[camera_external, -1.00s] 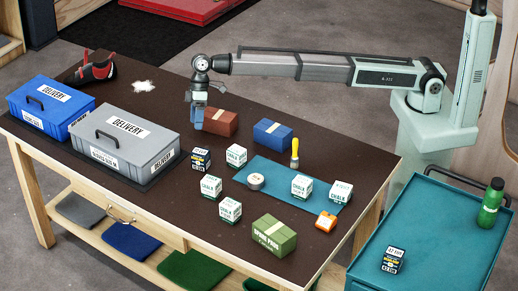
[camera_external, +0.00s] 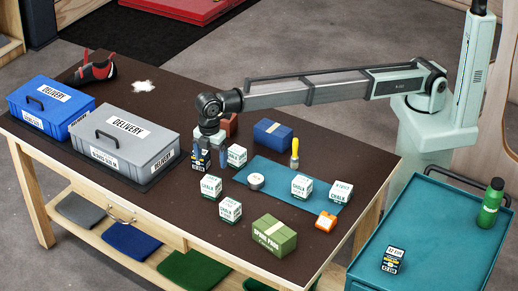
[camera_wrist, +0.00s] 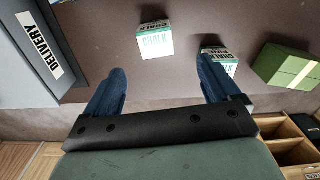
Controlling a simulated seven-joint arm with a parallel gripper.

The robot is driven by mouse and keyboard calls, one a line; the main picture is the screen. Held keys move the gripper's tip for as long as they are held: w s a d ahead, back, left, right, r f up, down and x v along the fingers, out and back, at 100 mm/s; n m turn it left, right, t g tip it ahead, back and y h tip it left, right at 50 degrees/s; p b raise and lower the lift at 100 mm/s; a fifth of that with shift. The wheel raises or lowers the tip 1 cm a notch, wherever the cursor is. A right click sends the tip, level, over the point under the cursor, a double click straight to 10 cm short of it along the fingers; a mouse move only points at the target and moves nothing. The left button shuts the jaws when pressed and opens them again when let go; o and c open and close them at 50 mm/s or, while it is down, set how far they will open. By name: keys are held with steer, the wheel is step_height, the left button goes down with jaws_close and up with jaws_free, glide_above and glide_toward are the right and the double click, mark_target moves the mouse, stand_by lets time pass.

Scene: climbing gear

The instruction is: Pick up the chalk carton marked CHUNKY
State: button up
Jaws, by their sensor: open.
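Several white-and-green chalk cartons stand on the brown table. In the external view one carton (camera_external: 237,156) is just right of my gripper (camera_external: 209,162). Two more, a carton (camera_external: 210,187) and a front carton (camera_external: 230,210), stand in front of it. A carton (camera_external: 301,187) and another carton (camera_external: 340,191) are at the right. I cannot read which says CHUNKY. In the wrist view, a chalk carton (camera_wrist: 155,42) lies beyond the blue fingers (camera_wrist: 160,85), and a second (camera_wrist: 219,59) is near the right finger.
A grey DELIVERY crate (camera_external: 124,135) and a blue one (camera_external: 52,100) stand left. A green box (camera_external: 274,238), a blue box (camera_external: 272,133), a round tin (camera_external: 256,181) and an orange item (camera_external: 326,221) are on the table. A red-brown box is partly hidden behind my gripper.

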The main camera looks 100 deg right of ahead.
mark_target(211, 180)
step_height(211, 180, down, 7)
steer(key=shift+f, duration=0.1)
steer(key=shift+w+d+f, duration=0.1)
steer(key=shift+d+f, duration=0.05)
steer(key=shift+f, duration=1.15)
steer(key=shift+w+d+f, duration=0.1)
steer(key=shift+d+f, duration=0.05)
steer(key=shift+f, duration=1.1)
steer(key=shift+c, duration=0.4)
steer(key=c, duration=1)
steer(key=shift+r, duration=0.15)
steer(key=shift+c, duration=0.2)
